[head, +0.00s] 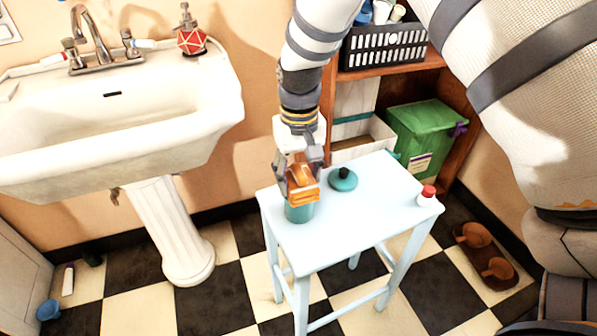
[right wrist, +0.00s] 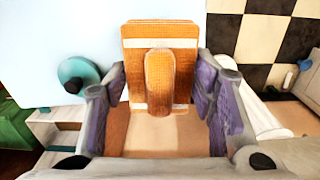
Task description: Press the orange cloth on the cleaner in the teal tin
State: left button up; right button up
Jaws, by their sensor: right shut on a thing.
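The orange cloth (head: 302,196) is folded, with pale stripes, and is held in my right gripper (head: 300,172). In the right wrist view the cloth (right wrist: 160,34) has a raised fold between the purple-padded fingers of the right gripper (right wrist: 160,98). The teal tin (head: 299,213) stands at the left front part of a pale blue stool (head: 330,226), directly under the cloth. I cannot tell whether the cloth touches inside the tin; its mouth and the cleaner are hidden. A teal lid with a black knob (head: 343,180) lies on the stool. My left gripper is not in view.
A small red-capped container (head: 427,194) stands at the stool's right corner. A white basin (head: 110,120) is to the left. Behind the stool, a wooden shelf holds a green box (head: 425,135) and a black basket (head: 384,48). The stool's middle front is clear.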

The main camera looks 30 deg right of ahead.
aim_at(299, 170)
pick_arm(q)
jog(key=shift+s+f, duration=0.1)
pick_arm(e)
jog(key=shift+f, duration=0.5)
dwell(0.7)
jog(key=shift+f, duration=0.1)
dwell(1.1)
jog(key=shift+s, duration=0.1)
jog(key=shift+r+p, duration=1.2)
jog(key=shift+r, duration=2.4)
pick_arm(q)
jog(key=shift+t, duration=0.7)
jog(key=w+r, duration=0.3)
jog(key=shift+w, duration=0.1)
